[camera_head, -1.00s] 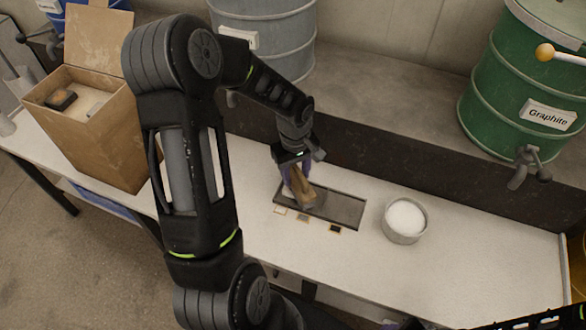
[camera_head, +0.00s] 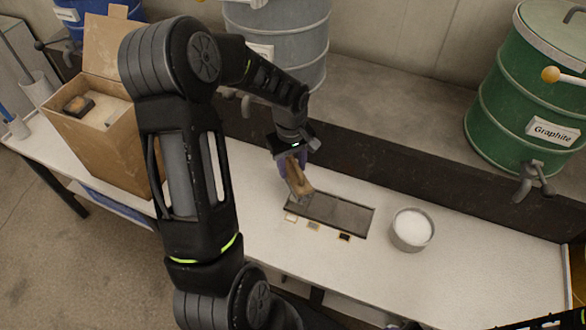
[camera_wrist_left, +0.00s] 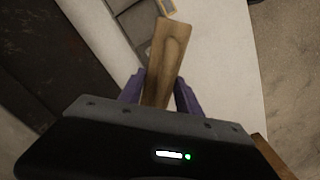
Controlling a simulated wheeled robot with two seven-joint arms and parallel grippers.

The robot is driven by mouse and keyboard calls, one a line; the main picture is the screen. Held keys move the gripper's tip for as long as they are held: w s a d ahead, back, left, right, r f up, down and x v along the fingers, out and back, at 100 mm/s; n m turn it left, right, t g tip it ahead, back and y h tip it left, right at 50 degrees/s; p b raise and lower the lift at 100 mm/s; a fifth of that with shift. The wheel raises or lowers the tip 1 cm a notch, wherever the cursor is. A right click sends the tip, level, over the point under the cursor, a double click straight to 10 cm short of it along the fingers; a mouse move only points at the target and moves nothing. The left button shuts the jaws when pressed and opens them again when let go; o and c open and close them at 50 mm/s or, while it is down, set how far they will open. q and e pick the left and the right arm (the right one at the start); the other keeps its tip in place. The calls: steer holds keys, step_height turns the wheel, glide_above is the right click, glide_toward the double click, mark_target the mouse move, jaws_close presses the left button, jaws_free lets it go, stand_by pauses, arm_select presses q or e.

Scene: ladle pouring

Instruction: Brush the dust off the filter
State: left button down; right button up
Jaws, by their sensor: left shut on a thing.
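The filter (camera_head: 345,217) is a dark, flat rectangular panel with a thin frame, lying on the white table. My left gripper (camera_head: 293,165) is shut on a wooden-handled brush (camera_head: 299,184), just above the filter's left end. The brush's lower end overlaps that end in the picture; I cannot tell whether it touches. In the left wrist view the brush (camera_wrist_left: 168,52) sits between the purple fingers of my left gripper (camera_wrist_left: 159,92), with part of the grey panel beyond it. The bristles are not clearly visible. My right gripper is not in view.
A round pot of white powder (camera_head: 411,230) stands right of the filter. Small colored tabs (camera_head: 314,227) lie along its front edge. An open cardboard box (camera_head: 105,140) is at left. A grey barrel (camera_head: 275,45) and a green Graphite barrel (camera_head: 525,95) stand on the ledge behind.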

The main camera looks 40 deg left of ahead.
mark_target(291, 157)
arm_select(q)
steer(key=shift+r+p, duration=0.75)
steer(key=shift+r, duration=0.65)
steer(key=shift+w+a+r+p, duration=0.1)
steer(key=shift+a+r+p, duration=0.1)
steer(key=shift+p, duration=0.95)
steer(key=shift+f, duration=0.1)
steer(key=shift+a+f, duration=0.1)
steer(key=shift+f, duration=0.05)
